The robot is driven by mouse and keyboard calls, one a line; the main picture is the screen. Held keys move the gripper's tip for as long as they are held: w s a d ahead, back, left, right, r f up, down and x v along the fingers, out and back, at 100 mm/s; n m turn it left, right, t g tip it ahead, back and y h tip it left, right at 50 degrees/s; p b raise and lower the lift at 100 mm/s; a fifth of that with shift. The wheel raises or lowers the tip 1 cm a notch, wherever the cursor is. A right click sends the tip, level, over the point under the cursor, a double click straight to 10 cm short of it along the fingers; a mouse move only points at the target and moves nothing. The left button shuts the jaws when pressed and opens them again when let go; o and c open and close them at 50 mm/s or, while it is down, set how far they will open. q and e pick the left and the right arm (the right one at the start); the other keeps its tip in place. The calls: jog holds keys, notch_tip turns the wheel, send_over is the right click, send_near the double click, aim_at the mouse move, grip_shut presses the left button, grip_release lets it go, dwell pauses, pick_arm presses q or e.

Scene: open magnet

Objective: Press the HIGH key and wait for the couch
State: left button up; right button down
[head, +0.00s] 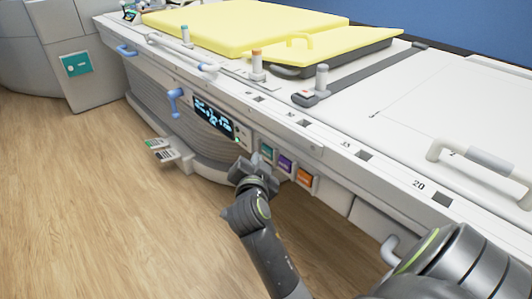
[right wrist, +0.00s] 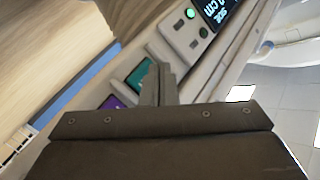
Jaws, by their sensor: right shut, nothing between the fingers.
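The couch (head: 450,105) is a long white table with a control strip along its side. A lit display (head: 214,118) shows blue markings. Right of it are a teal key (head: 266,151), a purple key (head: 285,163) and an orange key (head: 305,178); I cannot read which is HIGH. My right gripper (head: 254,163) is shut and empty, in front of the strip beside the teal key. In the right wrist view its fingertips (right wrist: 157,80) overlap the teal key (right wrist: 139,74); contact cannot be told. The purple key (right wrist: 114,102) is partly hidden there. My left gripper is not in view.
Yellow pads (head: 240,25) lie on the couch top. A white handle with a grey grip (head: 490,160) stands at the right. A blue lever (head: 174,100) and a small pedal unit (head: 161,149) are left of the display. The wooden floor (head: 90,210) at the left is clear.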

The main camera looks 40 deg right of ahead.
jog(key=shift+d, duration=0.15)
jog(key=shift+d, duration=0.3)
